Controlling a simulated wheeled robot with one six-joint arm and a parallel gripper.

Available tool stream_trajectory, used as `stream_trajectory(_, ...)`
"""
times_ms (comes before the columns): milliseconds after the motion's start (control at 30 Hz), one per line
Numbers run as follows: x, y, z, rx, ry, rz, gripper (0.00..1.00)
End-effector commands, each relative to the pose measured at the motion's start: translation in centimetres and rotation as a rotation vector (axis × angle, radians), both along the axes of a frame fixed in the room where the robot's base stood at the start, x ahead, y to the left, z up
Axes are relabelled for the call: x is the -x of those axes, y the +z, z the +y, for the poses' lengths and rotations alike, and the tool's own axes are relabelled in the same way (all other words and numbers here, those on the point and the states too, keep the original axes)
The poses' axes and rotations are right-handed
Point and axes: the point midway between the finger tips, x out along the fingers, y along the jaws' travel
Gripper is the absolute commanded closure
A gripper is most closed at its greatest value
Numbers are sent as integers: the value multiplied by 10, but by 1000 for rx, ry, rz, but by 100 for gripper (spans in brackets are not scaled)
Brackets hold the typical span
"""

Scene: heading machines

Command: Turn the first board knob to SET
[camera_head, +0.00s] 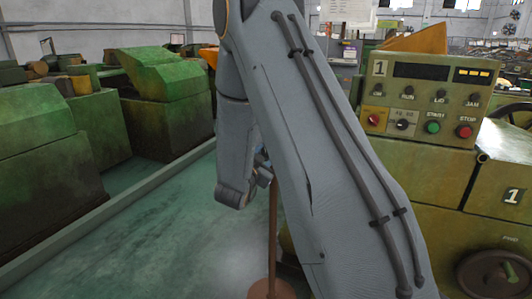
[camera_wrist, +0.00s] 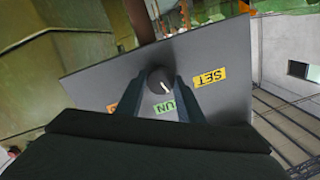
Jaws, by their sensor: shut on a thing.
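The board (camera_wrist: 95,82) is a dark grey plate, seen upside down in the wrist view. Its round black knob (camera_wrist: 157,75) has a white mark pointing down and right in the picture, between the green RUN label (camera_wrist: 168,108) and the yellow-orange SET label (camera_wrist: 208,78), and seemingly nearer RUN. A third, orange label is mostly hidden behind the left finger. My gripper (camera_wrist: 160,87) is shut on the knob, one finger on each side. In the head view my arm hides the board and knob.
A rust-brown post (camera_head: 273,225) on a round base stands behind my arm. A green machine with a control panel (camera_head: 425,95) marked 1 stands at right, and green machines (camera_head: 150,105) line the left. Green floor (camera_head: 165,215) is clear between.

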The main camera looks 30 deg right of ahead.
Motion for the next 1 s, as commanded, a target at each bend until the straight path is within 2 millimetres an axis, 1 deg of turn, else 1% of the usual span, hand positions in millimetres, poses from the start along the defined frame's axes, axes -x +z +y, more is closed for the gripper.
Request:
stream_trajectory(300,0,2,1,184,0,238,88)
stream_trajectory(600,0,2,1,335,0,430,88)
stream_trajectory(800,-1,2,1,404,1,518,88)
stream_trajectory(1000,-1,2,2,442,1,566,89)
